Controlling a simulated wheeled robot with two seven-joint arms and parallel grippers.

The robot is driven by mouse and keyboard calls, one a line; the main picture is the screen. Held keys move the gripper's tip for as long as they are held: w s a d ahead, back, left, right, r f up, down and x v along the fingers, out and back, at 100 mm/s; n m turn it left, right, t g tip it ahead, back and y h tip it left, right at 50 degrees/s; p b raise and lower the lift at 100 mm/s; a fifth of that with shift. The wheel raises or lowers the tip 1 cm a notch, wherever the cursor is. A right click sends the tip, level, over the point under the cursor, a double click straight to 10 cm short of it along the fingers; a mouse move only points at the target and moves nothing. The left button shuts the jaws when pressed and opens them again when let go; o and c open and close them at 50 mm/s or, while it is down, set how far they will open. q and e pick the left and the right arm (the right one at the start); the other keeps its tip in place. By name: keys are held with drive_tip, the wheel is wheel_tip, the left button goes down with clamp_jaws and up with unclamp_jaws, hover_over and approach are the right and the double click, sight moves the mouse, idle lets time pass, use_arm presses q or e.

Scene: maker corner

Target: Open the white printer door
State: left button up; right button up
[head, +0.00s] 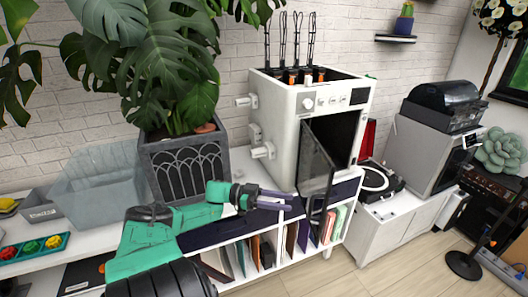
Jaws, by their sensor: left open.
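The white printer (286,115) stands on the white shelf unit against the brick wall. Its dark see-through door (317,165) stands open, swung out from the front toward me, and the dark inside (345,132) shows to the right of it. My left gripper (291,201) is open and empty, with its purple fingers pointing right, just left of the door's lower part. I cannot tell whether a fingertip touches the door. My right gripper is not in view.
A large plant in a grey pot (187,160) stands left of the printer. A clear bin (97,185) is farther left. A record player (378,182) and a second machine (425,150) stand to the right. Wooden floor (385,265) is free in front.

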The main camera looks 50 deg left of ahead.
use_arm(q)
drive_tip(key=b+v, duration=0.2)
drive_tip(key=v, duration=0.6)
